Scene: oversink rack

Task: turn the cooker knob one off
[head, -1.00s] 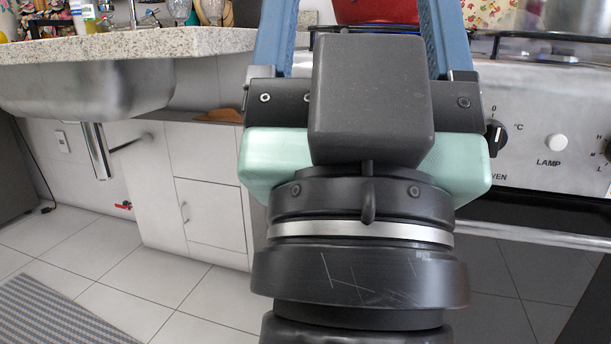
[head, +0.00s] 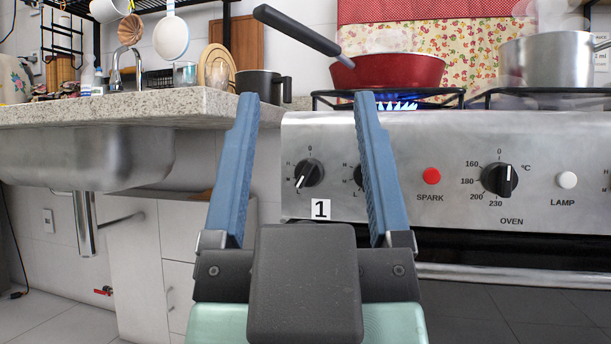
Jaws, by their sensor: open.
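Cooker knob one (head: 309,173) is a black round knob at the left end of the steel cooker panel (head: 460,137). A label "1" (head: 321,209) sits below it. Its white pointer is turned down and left, away from the 0 mark above it. My gripper (head: 308,97) is open, its two blue fingers pointing up and spread to either side of the knob in the picture. Nothing is between the fingers, and I cannot tell how far in front of the panel they are. Blue flames (head: 395,106) show under the red pan (head: 398,70).
A second knob (head: 359,176) is partly hidden behind the right finger. A red spark button (head: 432,176), oven knob (head: 499,179) and lamp button (head: 566,180) follow rightward. A steel pot (head: 548,62) stands at the back right. A stone counter (head: 110,108) with sink lies left.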

